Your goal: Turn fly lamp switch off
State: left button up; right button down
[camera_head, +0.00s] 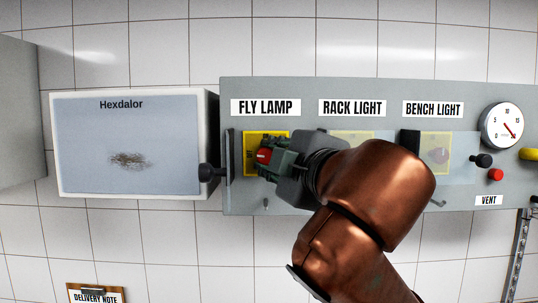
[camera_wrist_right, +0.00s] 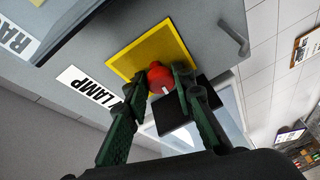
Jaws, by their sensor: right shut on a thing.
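The fly lamp switch is a red knob (camera_head: 263,156) on a yellow plate (camera_head: 252,137), under the FLY LAMP label (camera_head: 265,107). The red knob (camera_wrist_right: 160,76) and yellow plate (camera_wrist_right: 140,52) also show in the right wrist view. My right gripper (camera_head: 266,157) is at this switch, its green fingers on either side of the knob and shut on it. In the right wrist view, the right gripper (camera_wrist_right: 160,82) covers part of the knob's sides. The knob's exact turn position is hard to tell. My left gripper is not in view.
The RACK LIGHT label (camera_head: 352,107) and BENCH LIGHT label (camera_head: 433,109) are to the right, with clear covers below. A dial (camera_head: 502,126) and a red button (camera_head: 495,175) sit further right. A Hexdalor box (camera_head: 130,186) hangs close on the left.

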jog(key=shift+n+h, duration=0.3)
jog(key=shift+n, duration=0.3)
jog(key=shift+f+g, duration=0.15)
jog(key=shift+g, duration=0.15)
jog(key=c, duration=1.7)
grip_release()
jog(key=shift+a, duration=0.15)
jog(key=shift+o, duration=0.2)
jog(key=v, duration=1.2)
